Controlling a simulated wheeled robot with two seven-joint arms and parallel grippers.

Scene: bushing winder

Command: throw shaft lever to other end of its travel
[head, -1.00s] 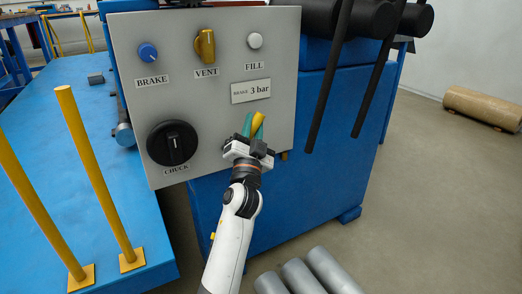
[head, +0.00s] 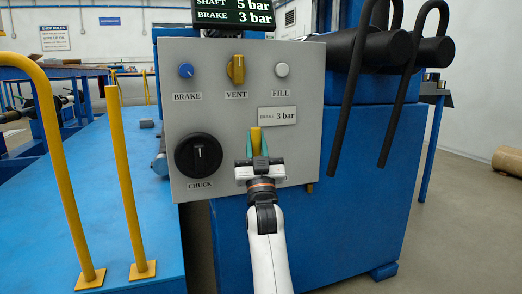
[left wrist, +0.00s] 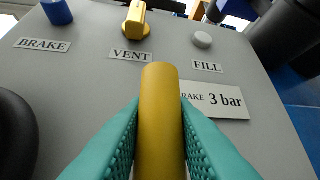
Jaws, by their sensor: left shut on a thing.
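The yellow lever (head: 257,140) is low on the right of the grey control panel (head: 225,120) and points up. My left gripper (head: 257,148) is shut on it, with the green fingers on either side. In the left wrist view the yellow lever (left wrist: 161,110) stands between the green fingers (left wrist: 160,135), its rounded end above them. The lever's base and any label below it are hidden by the gripper. My right gripper is not in view.
The panel also bears a blue BRAKE knob (head: 186,70), a yellow VENT handle (head: 236,70), a white FILL button (head: 282,70) and a black CHUCK knob (head: 199,155). A display (head: 233,14) reads SHAFT 5 bar, BRAKE 3 bar. Black bars (head: 352,90) hang at right.

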